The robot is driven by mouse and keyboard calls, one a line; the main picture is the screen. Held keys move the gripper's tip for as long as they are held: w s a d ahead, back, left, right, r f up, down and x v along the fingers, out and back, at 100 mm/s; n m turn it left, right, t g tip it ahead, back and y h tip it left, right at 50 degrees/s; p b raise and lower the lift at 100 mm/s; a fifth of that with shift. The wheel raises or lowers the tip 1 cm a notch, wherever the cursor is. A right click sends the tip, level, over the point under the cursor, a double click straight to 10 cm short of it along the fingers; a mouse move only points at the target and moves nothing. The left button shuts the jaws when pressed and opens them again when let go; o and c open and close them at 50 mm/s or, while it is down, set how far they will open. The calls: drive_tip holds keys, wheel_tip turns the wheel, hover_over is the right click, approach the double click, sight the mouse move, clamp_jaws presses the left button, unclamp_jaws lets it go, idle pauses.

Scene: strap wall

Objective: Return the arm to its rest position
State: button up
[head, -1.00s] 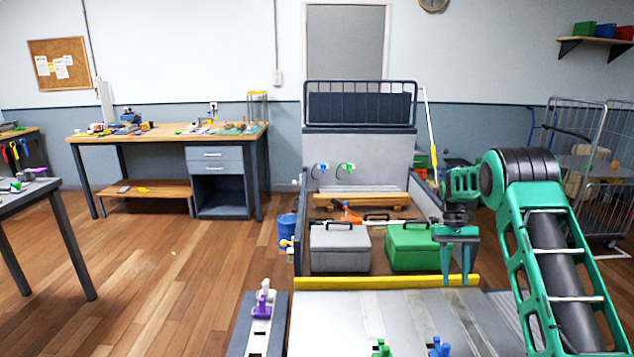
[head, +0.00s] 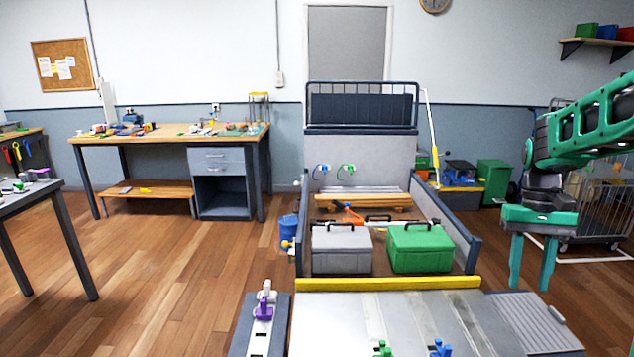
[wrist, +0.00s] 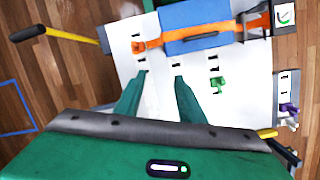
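My gripper (head: 530,262) is at the right side of the head view, pointing down beside the grey trailer-like bed. Its two teal fingers are apart with nothing between them. The wrist view also shows the open fingers (wrist: 159,76) above a white panel (wrist: 150,22). My green arm comes in from the right edge of the head view, raised and bent down at the wrist.
A grey case (head: 341,249) and a green case (head: 420,248) stand in the bed behind a yellow bar (head: 388,283). A wheeled cage (head: 607,200) stands close behind my gripper. In the wrist view a blue block (wrist: 195,36) lies under an orange strap (wrist: 247,22).

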drive_tip(key=s+a+f+m+t, duration=0.1)
drive_tip(key=s+a, duration=0.1)
drive_tip(key=s, duration=1)
drive_tip(key=s+a+f+m+t, duration=0.1)
drive_tip(key=s+a, duration=0.1)
drive_tip(key=s, duration=1)
drive_tip(key=shift+s+f+t, duration=0.2)
drive_tip(key=shift+s+t, duration=0.1)
drive_tip(key=shift+w+f, duration=0.25)
drive_tip(key=shift+w, duration=0.35)
